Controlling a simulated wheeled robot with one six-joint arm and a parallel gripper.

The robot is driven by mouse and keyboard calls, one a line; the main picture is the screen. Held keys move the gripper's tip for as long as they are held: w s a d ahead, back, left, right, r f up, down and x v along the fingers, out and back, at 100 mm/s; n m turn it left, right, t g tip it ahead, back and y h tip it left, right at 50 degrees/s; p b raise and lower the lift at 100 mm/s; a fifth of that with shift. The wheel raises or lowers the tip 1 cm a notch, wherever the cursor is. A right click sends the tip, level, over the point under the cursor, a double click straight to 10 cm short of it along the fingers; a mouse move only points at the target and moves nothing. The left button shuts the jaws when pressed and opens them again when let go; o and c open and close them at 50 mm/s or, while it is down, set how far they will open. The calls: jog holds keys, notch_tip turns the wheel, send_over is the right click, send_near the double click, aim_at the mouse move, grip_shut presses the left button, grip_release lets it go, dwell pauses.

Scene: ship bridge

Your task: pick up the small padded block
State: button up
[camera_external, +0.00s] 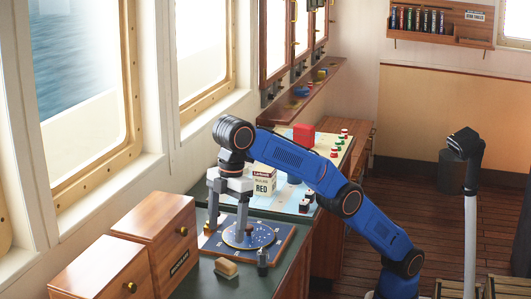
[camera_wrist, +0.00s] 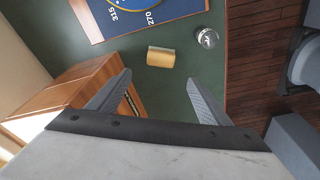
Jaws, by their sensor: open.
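The small padded block (camera_external: 226,267) is tan with a pale top. It lies on the dark green counter (camera_external: 206,283), in front of the blue compass board. In the wrist view the block (camera_wrist: 160,57) is yellow-tan and lies just beyond the fingertips, roughly centred between them. My gripper (camera_external: 228,230) points down over the compass board in the external view. In the wrist view my gripper (camera_wrist: 158,78) has its fingers wide apart with nothing between them. The block is apart from both fingers.
The compass board (camera_external: 208,247) lies behind the block. A small clear-topped object (camera_wrist: 207,38) stands right of the block. Wooden drawer boxes (camera_external: 158,215) stand to the left. A carton marked RED (camera_external: 264,182) stands farther back.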

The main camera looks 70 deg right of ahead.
send_over(226, 262)
jog(key=d, duration=0.1)
jog(key=shift+s+f, duration=0.15)
jog(key=shift+f, duration=2.05)
jog(key=shift+w+a+f, duration=0.1)
jog(key=shift+a+f, duration=0.05)
jog(key=shift+f, duration=1.1)
jog(key=shift+w+a+f, duration=0.1)
jog(key=shift+a+f, duration=0.05)
jog(key=shift+f, duration=1.15)
jog(key=shift+w+a+f, duration=0.1)
jog(key=shift+a+f, duration=0.05)
jog(key=shift+f, duration=1.1)
jog(key=shift+c, duration=0.4)
jog(key=c, duration=1.1)
